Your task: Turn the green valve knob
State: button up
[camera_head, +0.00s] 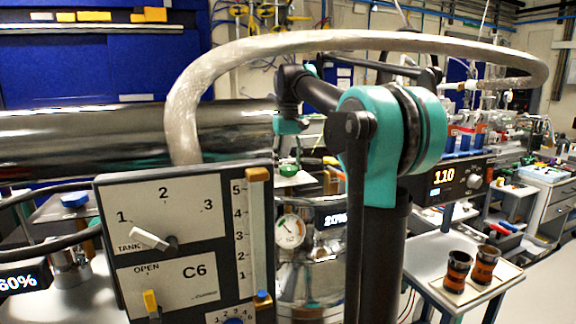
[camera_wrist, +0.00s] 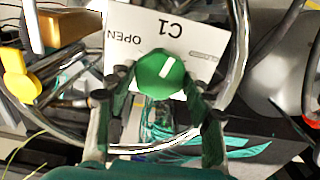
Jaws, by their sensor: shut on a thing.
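The green valve knob (camera_wrist: 160,73) is round with a white line on its top. It sits by a white plate (camera_wrist: 193,40) marked "C1" and "OPEN", upside down in the wrist view. The white line slants up and to the right. My gripper (camera_wrist: 160,82) is shut on the knob, one finger on each side. In the head view, the knob (camera_head: 289,170) is small, below my gripper (camera_head: 289,152), behind the C6 panel; the fingers are hard to make out there.
A yellow valve handle (camera_wrist: 18,74) is left in the wrist view. In the head view, the C6 panel (camera_head: 150,283) stands at front left, and a thick grey hose (camera_head: 330,40) arches around my arm. Two dark cups (camera_head: 457,272) stand on a tray at right.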

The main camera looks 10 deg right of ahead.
jog(key=m, duration=0.4)
jog(key=shift+m, duration=2.3)
jog(key=o, duration=1.2)
jog(key=shift+c, duration=0.2)
